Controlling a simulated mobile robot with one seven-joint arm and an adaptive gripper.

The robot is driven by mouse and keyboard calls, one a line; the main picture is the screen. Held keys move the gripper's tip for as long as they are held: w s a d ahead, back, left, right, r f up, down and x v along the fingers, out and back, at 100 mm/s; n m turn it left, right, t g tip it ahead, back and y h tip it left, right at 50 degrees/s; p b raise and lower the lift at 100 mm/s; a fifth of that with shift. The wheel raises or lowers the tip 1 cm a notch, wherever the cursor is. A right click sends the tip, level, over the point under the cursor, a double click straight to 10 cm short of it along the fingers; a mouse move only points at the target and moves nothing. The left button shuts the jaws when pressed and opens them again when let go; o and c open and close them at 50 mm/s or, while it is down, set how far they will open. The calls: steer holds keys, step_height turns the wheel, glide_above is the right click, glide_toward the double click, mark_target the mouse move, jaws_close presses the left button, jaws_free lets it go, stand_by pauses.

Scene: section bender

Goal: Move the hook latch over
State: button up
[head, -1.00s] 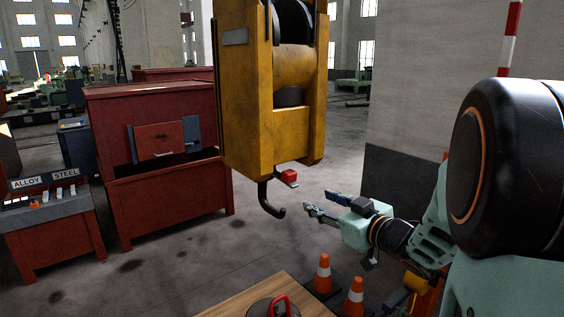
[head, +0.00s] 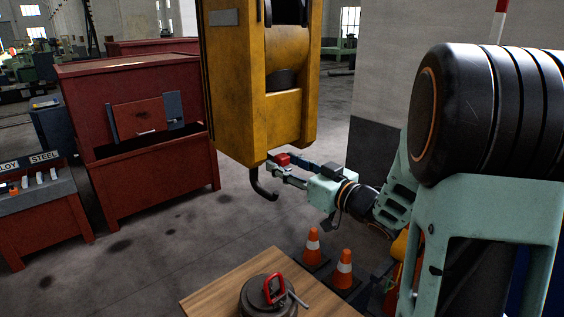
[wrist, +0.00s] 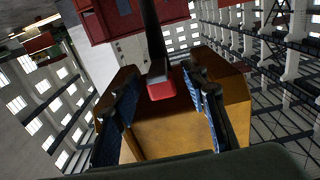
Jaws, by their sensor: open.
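The hook latch shows as a small red block (head: 283,159) at the bottom of the yellow hoist body (head: 228,110). The dark hook (head: 262,190) hangs just below and left of it. My gripper (head: 275,170) is open, its fingertips at the latch beneath the hoist. In the wrist view, the red latch block (wrist: 161,91) lies between the two spread, blue-padded fingers (wrist: 161,78), with visible gaps to both in the picture. A dark bar (wrist: 152,35) runs up from it. I cannot tell whether either finger touches the latch.
A wooden table (head: 215,295) below carries a dark round weight with a red shackle (head: 274,288). Orange-and-white cones (head: 313,246) stand under my arm. A red bin (head: 140,145) and a console labelled STEEL (head: 40,190) stand at left. Open floor lies between.

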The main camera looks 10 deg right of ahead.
steer(key=shift+w+a, duration=0.35)
steer(key=shift+w, duration=0.25)
jaws_close()
